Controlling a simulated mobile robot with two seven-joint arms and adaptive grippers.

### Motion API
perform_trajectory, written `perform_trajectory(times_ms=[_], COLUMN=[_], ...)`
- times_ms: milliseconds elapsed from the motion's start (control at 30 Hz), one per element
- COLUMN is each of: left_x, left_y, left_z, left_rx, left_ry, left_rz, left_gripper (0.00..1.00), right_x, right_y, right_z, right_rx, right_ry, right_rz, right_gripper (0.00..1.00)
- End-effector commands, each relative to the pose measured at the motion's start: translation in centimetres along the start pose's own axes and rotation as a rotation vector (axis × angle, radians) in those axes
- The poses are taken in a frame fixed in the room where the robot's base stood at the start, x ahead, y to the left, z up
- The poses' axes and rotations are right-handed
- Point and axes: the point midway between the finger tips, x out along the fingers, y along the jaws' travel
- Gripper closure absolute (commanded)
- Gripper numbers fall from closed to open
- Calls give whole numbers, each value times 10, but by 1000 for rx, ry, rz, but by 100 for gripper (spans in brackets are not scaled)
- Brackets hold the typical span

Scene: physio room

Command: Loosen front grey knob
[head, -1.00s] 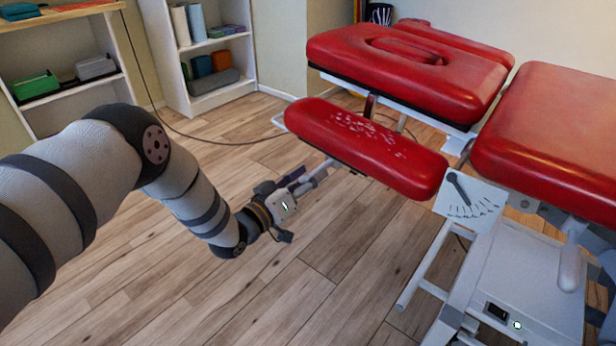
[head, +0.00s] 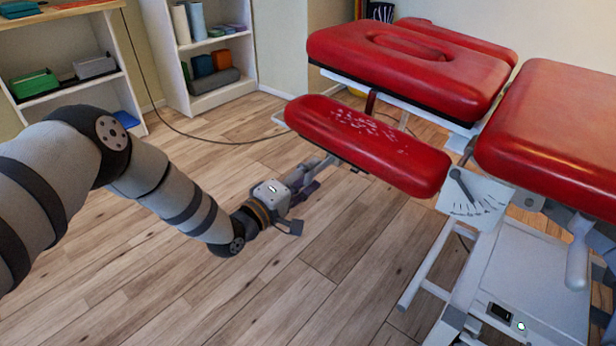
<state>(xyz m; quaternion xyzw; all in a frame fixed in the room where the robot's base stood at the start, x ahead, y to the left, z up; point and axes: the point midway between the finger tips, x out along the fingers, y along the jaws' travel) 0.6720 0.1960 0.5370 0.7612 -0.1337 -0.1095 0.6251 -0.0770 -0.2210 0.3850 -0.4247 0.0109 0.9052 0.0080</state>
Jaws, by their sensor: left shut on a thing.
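My left gripper (head: 308,187) is low in front of the near red armrest pad (head: 365,148) of the treatment table. Its fingers are shut at the grey metal bar (head: 326,164) that comes out from under the pad. The front grey knob is hidden between or behind the fingers, so I cannot make out its shape. My right gripper is not in view.
The red headrest (head: 405,62) and main table pad (head: 560,125) stand behind and to the right. A dial plate (head: 480,205) hangs by the white frame (head: 425,265). Shelves (head: 215,95) stand at the back left. The wooden floor (head: 290,290) in front is clear.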

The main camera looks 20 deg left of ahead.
Motion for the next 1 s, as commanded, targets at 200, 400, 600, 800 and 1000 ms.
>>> perform_trajectory(times_ms=[200, 400, 600, 800, 1000], left_x=[-1, -1, -1, -1, 0], left_y=[-2, -2, -2, -1, -1], left_z=[2, 2, 2, 3, 2], left_rx=[-76, -105, -111, -111, -109], left_ry=[-5, -5, -5, -5, -4], left_rz=[-4, -4, -4, -4, -2], left_gripper=[84, 84, 84, 84, 35], right_x=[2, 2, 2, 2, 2], right_y=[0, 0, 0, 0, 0], right_z=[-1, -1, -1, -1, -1], right_rx=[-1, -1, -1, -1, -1], right_ry=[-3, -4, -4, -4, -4], right_rz=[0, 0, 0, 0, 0], right_gripper=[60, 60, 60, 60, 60])
